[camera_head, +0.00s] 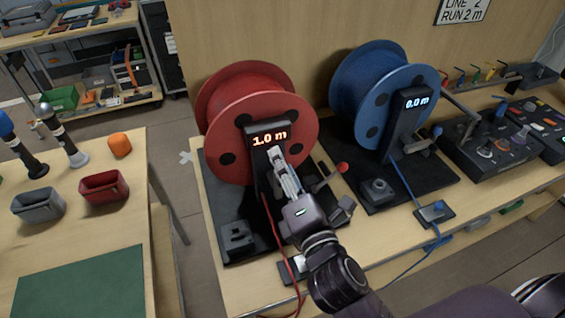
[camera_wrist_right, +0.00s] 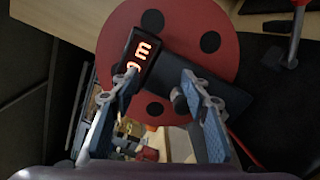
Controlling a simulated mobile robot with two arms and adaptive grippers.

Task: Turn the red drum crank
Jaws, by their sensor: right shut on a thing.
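The red drum (camera_head: 255,105) stands on a black base on the table, with a black display post (camera_head: 259,165) in front reading 1.0 m. Its crank (camera_head: 327,178), a grey lever with a red knob, stands out to the right of the post. The crank also shows at the top right of the right wrist view (camera_wrist_right: 294,40), apart from my fingers. My right gripper (camera_head: 277,155) is at the post, its fingers either side of it just below the display; the exact contact is partly hidden. The drum also fills the right wrist view's middle (camera_wrist_right: 215,65). My left gripper is out of view.
A blue drum (camera_head: 376,95) reading 0.0 m stands to the right. A grey block (camera_head: 237,236) sits on the red drum's base. A red cable (camera_head: 277,235) runs down beside my gripper. Control boxes (camera_head: 488,150) stand at the far right. Another table with bins (camera_head: 104,187) is at left.

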